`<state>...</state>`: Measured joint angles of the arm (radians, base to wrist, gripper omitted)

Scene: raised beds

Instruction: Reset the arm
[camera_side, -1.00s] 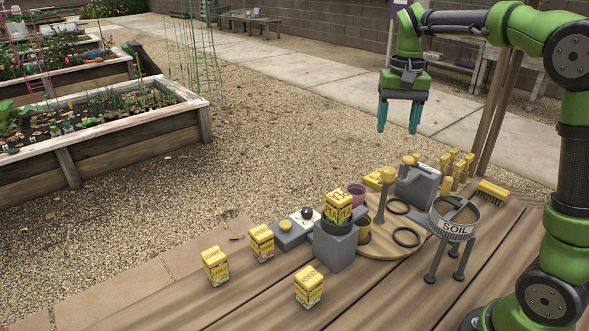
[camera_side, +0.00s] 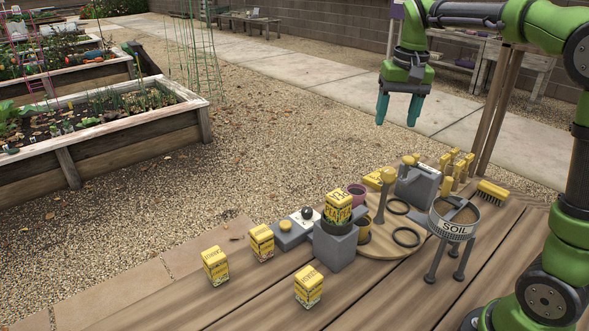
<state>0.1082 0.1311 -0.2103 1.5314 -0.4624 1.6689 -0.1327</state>
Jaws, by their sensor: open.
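My gripper (camera_side: 398,110) hangs in the air above the far side of the wooden table (camera_side: 385,310), fingers pointing down. Its two teal fingers are apart with nothing between them. It is clear of everything on the table. My green and dark grey arm reaches in from the right edge of the view.
Several yellow boxes, one of them (camera_side: 262,242), stand on the table's left part. Another yellow box (camera_side: 338,208) sits atop a grey block (camera_side: 335,247). A round board (camera_side: 385,247) with rings and a peg, a SOIL-labelled stand (camera_side: 454,222) and a brush (camera_side: 493,191) fill the right side.

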